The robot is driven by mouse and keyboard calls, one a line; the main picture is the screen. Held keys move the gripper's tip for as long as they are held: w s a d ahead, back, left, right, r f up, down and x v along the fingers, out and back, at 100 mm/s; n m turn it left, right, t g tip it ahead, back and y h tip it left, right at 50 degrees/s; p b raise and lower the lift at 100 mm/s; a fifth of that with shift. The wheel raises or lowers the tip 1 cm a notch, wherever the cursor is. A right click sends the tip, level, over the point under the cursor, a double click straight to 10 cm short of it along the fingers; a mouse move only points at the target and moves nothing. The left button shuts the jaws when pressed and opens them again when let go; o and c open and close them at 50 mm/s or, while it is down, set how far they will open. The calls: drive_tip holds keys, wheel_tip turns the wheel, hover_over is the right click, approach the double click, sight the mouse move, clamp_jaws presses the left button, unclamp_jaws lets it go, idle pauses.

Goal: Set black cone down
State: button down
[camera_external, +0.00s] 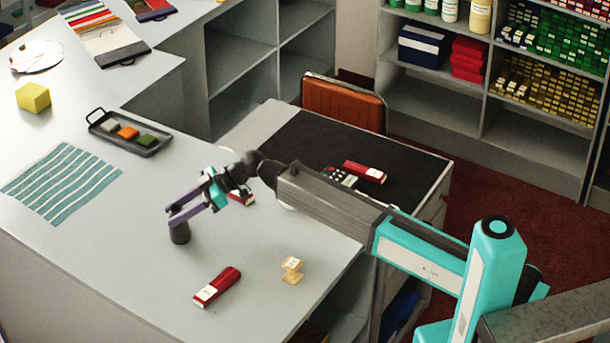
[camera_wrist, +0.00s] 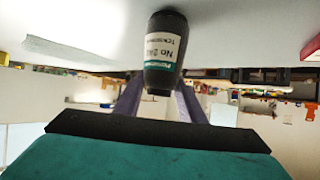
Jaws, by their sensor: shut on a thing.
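The black cone (camera_external: 180,234) is below my gripper (camera_external: 182,212) over the pale grey counter (camera_external: 130,262) in the external view. My gripper's purple fingers are shut on it, and it looks about upright. In the wrist view the cone (camera_wrist: 163,60) shows a white and green label and sits between the finger ends (camera_wrist: 160,98). Its base is close to the counter, but I cannot tell whether it touches.
A red-and-white swatch book (camera_external: 217,287) and a small wooden stamp (camera_external: 292,269) lie to the right front. A striped teal cloth (camera_external: 62,183), a dark tray (camera_external: 130,135) and a yellow cube (camera_external: 33,97) are to the left. Bare counter surrounds the cone.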

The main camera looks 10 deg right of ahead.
drive_tip(key=shift+f, duration=0.2)
drive_tip(key=c, duration=1.2)
unclamp_jaws()
drive_tip(key=shift+o, duration=0.2)
drive_tip(key=shift+r, duration=0.2)
drive_tip(key=b+v, duration=0.3)
drive_tip(key=v, duration=0.9)
drive_tip(key=shift+f, duration=0.1)
